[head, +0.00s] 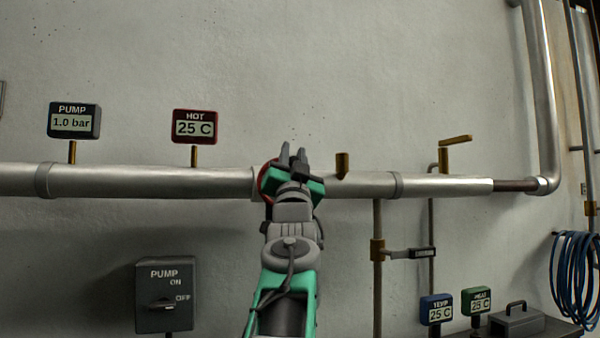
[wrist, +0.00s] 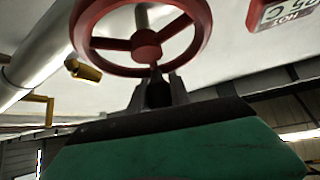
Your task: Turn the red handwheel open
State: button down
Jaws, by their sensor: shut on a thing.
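The red handwheel (wrist: 147,44) fills the top middle of the wrist view, with its round rim, spokes and hub showing. In the head view only the left part of its rim (head: 264,186) shows; my gripper and arm hide the rest. My gripper (head: 291,154) is in front of the wheel on the pipe. In the wrist view my gripper (wrist: 157,82) has its fingers close together at the near side of the rim, shut on the handwheel. Exactly how the fingers sit on the rim or a spoke is hard to tell.
A silver pipe (head: 150,181) runs across the wall. The HOT gauge (head: 195,127) and PUMP gauge (head: 74,120) read 25 C and 1.0 bar. A brass stub (head: 342,164) and a brass lever (head: 455,140) are to the right. A PUMP switch box (head: 165,294) is lower left.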

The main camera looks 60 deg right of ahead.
jog(key=w+a+n+t+y+p, duration=0.1)
jog(key=w+a+n+t+y, duration=0.1)
jog(key=n+t+y, duration=0.3)
jog(key=w+a+f+n+t+y+p, duration=0.1)
jog(key=n+t+y, duration=0.5)
jog(key=n+y, duration=0.8)
jog(key=shift+w+a+f+n+p, duration=0.25)
jog(key=shift+w+a+n+p, duration=0.4)
jog(key=shift+n, duration=2.85)
jog(key=shift+w+y, duration=0.1)
jog(key=shift+y, duration=0.2)
jog(key=c, duration=1.2)
grip_release()
jog(key=shift+f, duration=0.1)
jog(key=b+v, duration=0.2)
jog(key=v, duration=0.5)
jog(key=shift+s+a+f, duration=0.1)
jog(key=shift+s+f, duration=0.15)
jog(key=shift+s, duration=0.05)
